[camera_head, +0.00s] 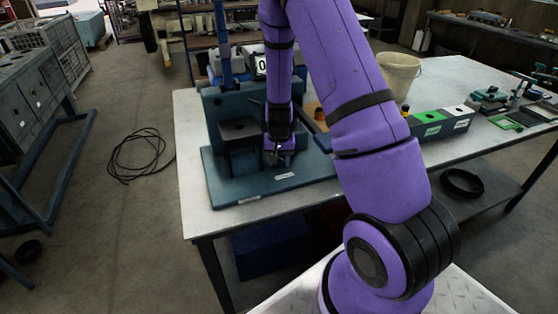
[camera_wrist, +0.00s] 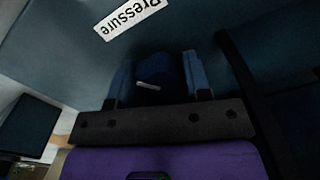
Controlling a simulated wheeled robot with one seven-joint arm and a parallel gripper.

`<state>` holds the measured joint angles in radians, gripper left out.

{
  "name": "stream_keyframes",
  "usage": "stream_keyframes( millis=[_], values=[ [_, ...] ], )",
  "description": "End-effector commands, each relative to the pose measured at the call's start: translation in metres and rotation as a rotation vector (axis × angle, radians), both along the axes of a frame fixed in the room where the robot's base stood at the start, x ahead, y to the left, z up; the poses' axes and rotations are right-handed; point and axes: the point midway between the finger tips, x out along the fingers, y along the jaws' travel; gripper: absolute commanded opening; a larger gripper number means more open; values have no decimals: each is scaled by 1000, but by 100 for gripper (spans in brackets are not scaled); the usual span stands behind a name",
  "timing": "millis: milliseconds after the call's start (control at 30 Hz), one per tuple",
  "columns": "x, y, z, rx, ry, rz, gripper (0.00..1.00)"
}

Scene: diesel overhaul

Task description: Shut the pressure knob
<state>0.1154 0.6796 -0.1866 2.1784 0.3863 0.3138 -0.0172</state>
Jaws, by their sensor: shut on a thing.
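The pressure knob (camera_wrist: 160,68) is a dark round knob with a short white mark, seen in the wrist view below a white label reading "Pressure" (camera_wrist: 131,14). The mark lies nearly level in that picture, slightly tilted. My gripper (camera_wrist: 158,80) has one blue finger on each side of the knob and is shut on it. In the head view, my gripper (camera_head: 279,156) reaches down to the teal base of the test stand (camera_head: 225,190). There the knob is hidden or too small to make out.
The stand sits on a pale-topped workbench (camera_head: 190,130). A dark block (camera_head: 240,128) stands just left of my gripper. A black cable lies on the floor at left.

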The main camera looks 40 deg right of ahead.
Motion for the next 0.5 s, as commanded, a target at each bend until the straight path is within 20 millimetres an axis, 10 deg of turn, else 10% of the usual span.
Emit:
stream_keyframes(
  millis=[267,300,500],
  values=[
    [0,0,0,1,1,-4,21],
    [0,0,0,1,1,-4,52],
    [0,0,0,1,1,-3,69]
  ],
)
